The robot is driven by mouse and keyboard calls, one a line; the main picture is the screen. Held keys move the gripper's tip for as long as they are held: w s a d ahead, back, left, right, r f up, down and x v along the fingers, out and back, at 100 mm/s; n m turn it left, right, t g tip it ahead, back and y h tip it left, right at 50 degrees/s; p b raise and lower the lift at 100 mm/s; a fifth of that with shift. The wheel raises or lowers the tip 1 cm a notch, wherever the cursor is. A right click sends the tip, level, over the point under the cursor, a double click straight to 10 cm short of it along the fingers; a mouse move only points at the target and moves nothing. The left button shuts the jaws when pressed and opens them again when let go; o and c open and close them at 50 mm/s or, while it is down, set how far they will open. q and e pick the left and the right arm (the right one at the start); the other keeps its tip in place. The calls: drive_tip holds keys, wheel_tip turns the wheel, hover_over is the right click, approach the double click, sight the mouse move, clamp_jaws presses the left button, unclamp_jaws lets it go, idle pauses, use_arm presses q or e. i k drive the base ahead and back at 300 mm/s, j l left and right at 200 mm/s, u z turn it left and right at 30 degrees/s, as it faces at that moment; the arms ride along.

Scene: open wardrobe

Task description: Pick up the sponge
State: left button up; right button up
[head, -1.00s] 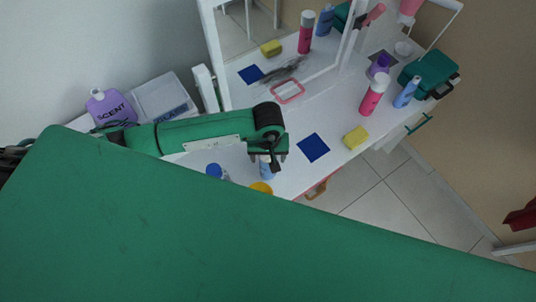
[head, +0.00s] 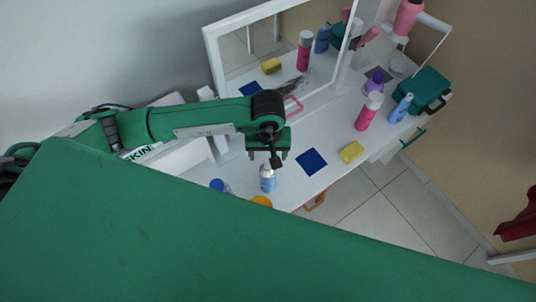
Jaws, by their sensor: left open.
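The yellow sponge (head: 352,152) lies flat on the white table near its front edge, to the right of a dark blue square (head: 311,162). My left gripper (head: 268,156) is open and empty, pointing down over the table to the left of the blue square, apart from the sponge. A light blue bottle (head: 267,180) stands just below the gripper in the picture. My right gripper is not in view.
A mirror (head: 232,62) stands at the back and reflects the sponge. A pink bottle (head: 368,112), blue spray bottle (head: 401,108), purple bottle (head: 374,82) and green case (head: 424,90) stand to the right. A blue cap (head: 217,185) and orange lid (head: 261,201) are lower left.

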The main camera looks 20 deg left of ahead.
sight(350, 153)
drive_tip(key=k+l, duration=0.2)
drive_tip(key=k, duration=0.3)
drive_tip(key=k+l, duration=0.2)
drive_tip(key=k, duration=0.25)
drive_tip(key=k+l, duration=0.2)
drive_tip(key=k, duration=0.3)
